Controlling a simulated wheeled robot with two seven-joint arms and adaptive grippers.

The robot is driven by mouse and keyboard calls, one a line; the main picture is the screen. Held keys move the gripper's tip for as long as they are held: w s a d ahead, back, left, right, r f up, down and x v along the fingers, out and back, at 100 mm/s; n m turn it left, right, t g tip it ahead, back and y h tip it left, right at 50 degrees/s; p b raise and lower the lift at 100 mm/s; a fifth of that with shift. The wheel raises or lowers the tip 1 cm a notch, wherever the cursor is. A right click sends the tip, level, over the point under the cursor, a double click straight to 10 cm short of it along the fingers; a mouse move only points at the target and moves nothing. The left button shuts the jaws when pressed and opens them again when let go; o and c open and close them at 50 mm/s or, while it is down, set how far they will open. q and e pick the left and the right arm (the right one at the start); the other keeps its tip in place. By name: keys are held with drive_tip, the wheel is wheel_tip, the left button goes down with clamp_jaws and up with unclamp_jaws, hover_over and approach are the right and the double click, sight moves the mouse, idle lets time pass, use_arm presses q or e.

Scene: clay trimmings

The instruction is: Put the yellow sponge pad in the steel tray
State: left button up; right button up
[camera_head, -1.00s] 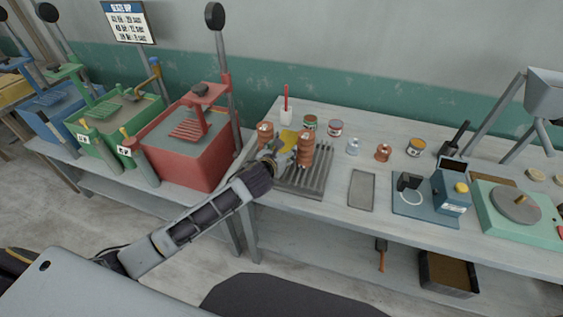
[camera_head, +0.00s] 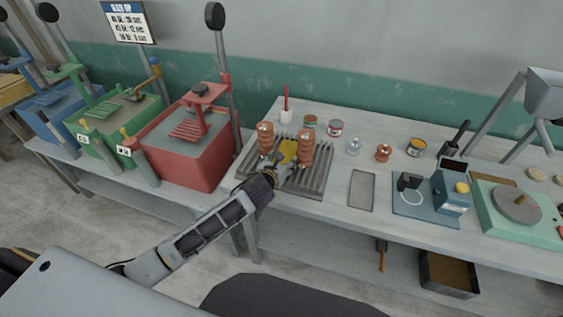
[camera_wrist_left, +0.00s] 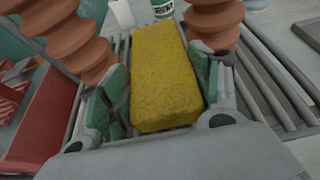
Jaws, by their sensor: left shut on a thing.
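The yellow sponge pad (camera_head: 287,151) is between two ribbed terracotta-coloured columns, over the slatted grey rack. My left gripper (camera_head: 277,163) is shut on it. In the left wrist view the sponge pad (camera_wrist_left: 165,75) fills the space between the green finger pads of my left gripper (camera_wrist_left: 160,92). Whether its underside touches the rack is hidden. The steel tray (camera_head: 361,190) is a shallow, empty grey rectangle on the bench, to the right of the rack and apart from it. My right gripper is not in view.
The left column (camera_head: 265,138) and right column (camera_head: 305,148) stand close on both sides of the sponge pad. The slatted rack (camera_head: 316,180) lies beneath. Behind are a white cup (camera_head: 286,116) and small jars. A blue scale device (camera_head: 450,188) stands right of the tray.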

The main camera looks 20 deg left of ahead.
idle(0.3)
use_arm(q)
drive_tip(key=o, duration=1.1)
drive_tip(key=shift+f, duration=0.1)
drive_tip(key=shift+s, duration=0.1)
drive_tip(key=v, duration=1.2)
drive_tip(key=shift+o, duration=0.6)
